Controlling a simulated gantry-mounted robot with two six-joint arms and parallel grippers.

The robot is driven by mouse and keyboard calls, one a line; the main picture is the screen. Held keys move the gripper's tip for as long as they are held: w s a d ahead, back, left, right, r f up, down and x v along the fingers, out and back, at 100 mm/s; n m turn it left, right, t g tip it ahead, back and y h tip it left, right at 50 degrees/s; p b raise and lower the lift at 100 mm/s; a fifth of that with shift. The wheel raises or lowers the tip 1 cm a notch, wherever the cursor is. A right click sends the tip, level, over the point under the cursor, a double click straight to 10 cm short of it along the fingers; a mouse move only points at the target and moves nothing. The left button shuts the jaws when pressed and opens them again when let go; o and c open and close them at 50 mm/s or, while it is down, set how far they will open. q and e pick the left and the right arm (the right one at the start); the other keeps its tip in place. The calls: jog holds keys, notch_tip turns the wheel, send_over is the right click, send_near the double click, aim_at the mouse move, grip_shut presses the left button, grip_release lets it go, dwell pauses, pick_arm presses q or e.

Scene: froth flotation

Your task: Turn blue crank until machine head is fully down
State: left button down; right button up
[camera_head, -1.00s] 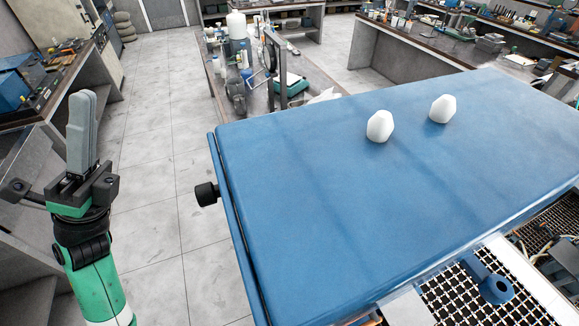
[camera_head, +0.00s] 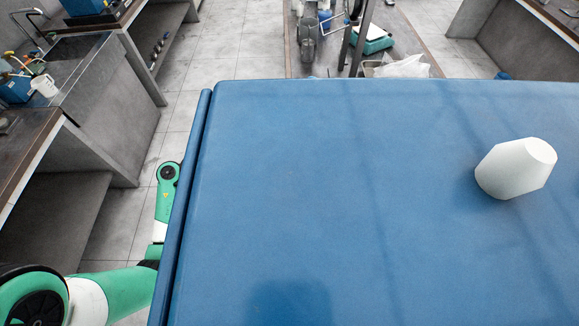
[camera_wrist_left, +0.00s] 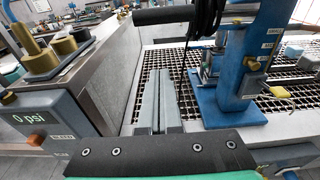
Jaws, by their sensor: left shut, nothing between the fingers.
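My left gripper (camera_wrist_left: 160,76) shows in the left wrist view with its grey fingers together and empty, over a black metal grid. To its right stands a blue machine column (camera_wrist_left: 241,55) with white labels, on a blue base plate (camera_wrist_left: 228,110). A dark horizontal cylinder (camera_wrist_left: 165,15) is above the fingertips, apart from them; I cannot tell whether it is the crank's handle. No blue crank can be made out for certain. In the head view a large blue slab (camera_head: 300,190) hides my left gripper; part of my green and white left arm shows at its left. My right gripper is out of view.
A grey box (camera_wrist_left: 55,121) reading "0 psi" stands left of the fingers, with brass knobs (camera_wrist_left: 66,46) behind it. A white faceted knob (camera_head: 516,168) sits on the slab. Benches stand at the left and back; floor shows between them.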

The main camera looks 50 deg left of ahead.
pick_arm(q)
jog(key=w+d+r+p, duration=0.3)
jog(key=w, duration=0.2)
jog(key=shift+w+d+r, duration=0.15)
jog(key=shift+d, duration=0.15)
jog(key=shift+r, duration=0.1)
jog(key=shift+r+p, duration=0.3)
jog(key=shift+r, duration=0.2)
